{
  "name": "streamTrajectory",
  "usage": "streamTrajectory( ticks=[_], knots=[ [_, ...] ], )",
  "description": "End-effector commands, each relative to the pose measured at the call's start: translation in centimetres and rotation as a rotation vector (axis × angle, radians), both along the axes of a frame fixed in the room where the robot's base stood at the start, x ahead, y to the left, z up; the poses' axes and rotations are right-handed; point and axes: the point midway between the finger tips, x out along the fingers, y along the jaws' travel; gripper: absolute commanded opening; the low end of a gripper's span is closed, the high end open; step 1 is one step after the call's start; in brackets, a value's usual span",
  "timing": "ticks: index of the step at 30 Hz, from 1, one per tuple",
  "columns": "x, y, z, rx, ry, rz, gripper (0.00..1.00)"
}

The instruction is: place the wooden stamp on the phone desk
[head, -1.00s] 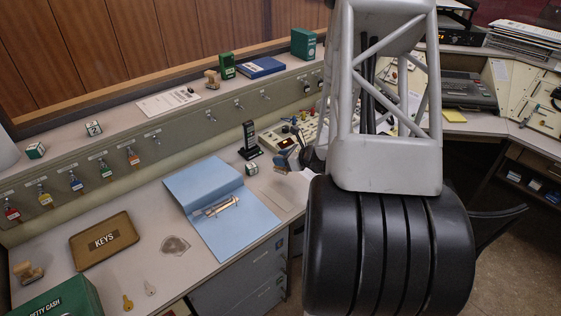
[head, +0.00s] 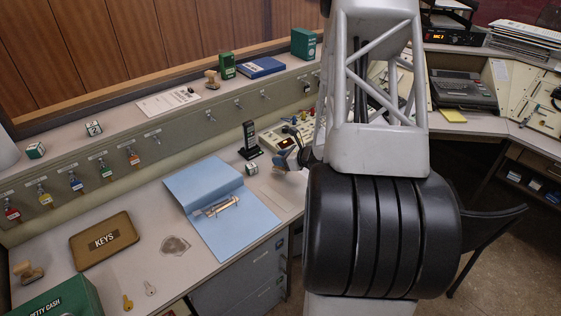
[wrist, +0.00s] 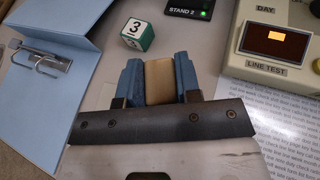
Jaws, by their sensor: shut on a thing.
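My gripper (wrist: 158,82) is shut on a tan wooden block, the wooden stamp (wrist: 159,80), which sits between its two blue fingers in the wrist view. The stamp's underside is hidden, and I cannot tell whether it touches the surface below. In the head view my gripper (head: 286,160) is over the right end of the near desk, partly behind my arm, and the stamp cannot be made out there. A desk (head: 470,120) with a grey phone-like machine (head: 465,92) stands at the right; I cannot tell for sure that it is the phone desk.
A numbered cube (wrist: 137,33), a stand (wrist: 190,8) and a line test box (wrist: 270,45) are close ahead of my gripper. A blue folder (head: 250,225) lies to the left. Other wooden stamps are on the ledge (head: 211,79) and near desk (head: 28,272). A chair (head: 490,235) stands at right.

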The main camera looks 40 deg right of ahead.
Motion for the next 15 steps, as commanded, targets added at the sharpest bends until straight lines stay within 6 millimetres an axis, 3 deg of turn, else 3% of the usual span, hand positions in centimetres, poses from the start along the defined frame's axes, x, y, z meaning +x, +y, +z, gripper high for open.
streamTrajectory(
  ticks=[5,15],
  knots=[
    [0.00,0.01,-1.19,0.001,0.000,0.000,0.08],
    [0.00,0.01,-1.31,0.000,0.000,0.000,0.08]
  ],
)
